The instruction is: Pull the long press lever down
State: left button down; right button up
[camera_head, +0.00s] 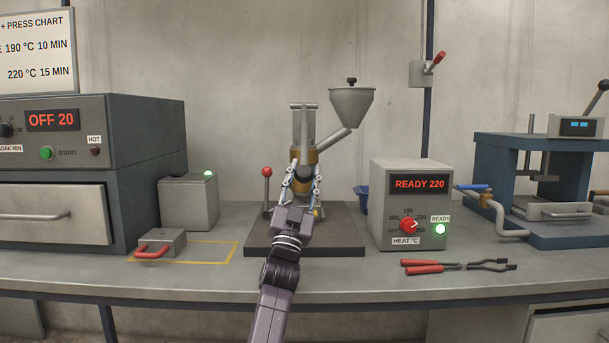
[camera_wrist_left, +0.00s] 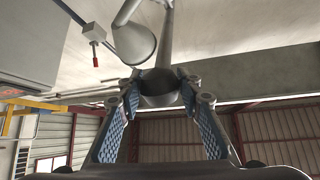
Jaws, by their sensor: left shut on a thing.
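The injection press (camera_head: 302,125) stands on a dark base plate (camera_head: 340,240) at the middle of the bench, with a brass-coloured band. The long press lever points toward me, so its dark round end (camera_head: 304,174) shows foreshortened in front of the press. My left gripper (camera_head: 303,172) reaches up from below and is shut around that end. In the left wrist view the grey lever bar (camera_wrist_left: 166,40) runs up from between the fingers of my left gripper (camera_wrist_left: 160,95). My right gripper is not in view.
A short lever with a red knob (camera_head: 267,172) stands just left of the press. A funnel hopper (camera_head: 352,105) juts out at upper right. A heat control box (camera_head: 409,195) reading READY 220 and red-handled pliers (camera_head: 430,266) are at right. A small mould (camera_head: 160,242) lies left.

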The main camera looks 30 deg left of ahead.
pick_arm(q)
jog(key=shift+w+f, duration=0.2)
jog(key=shift+f, duration=0.4)
jog(key=c, duration=1.5)
grip_release()
jog(key=shift+o, duration=0.7)
jog(key=shift+s+r, duration=0.1)
jog(key=shift+r, duration=0.05)
jog(key=shift+r, duration=0.1)
jog(key=s+d+f, duration=0.1)
jog(key=s+d, duration=0.1)
jog(key=s, duration=0.5)
jog(key=s+d+f, duration=0.2)
jog(key=s, duration=0.6)
jog(key=shift+d+f, duration=0.15)
jog(key=shift+f, duration=0.1)
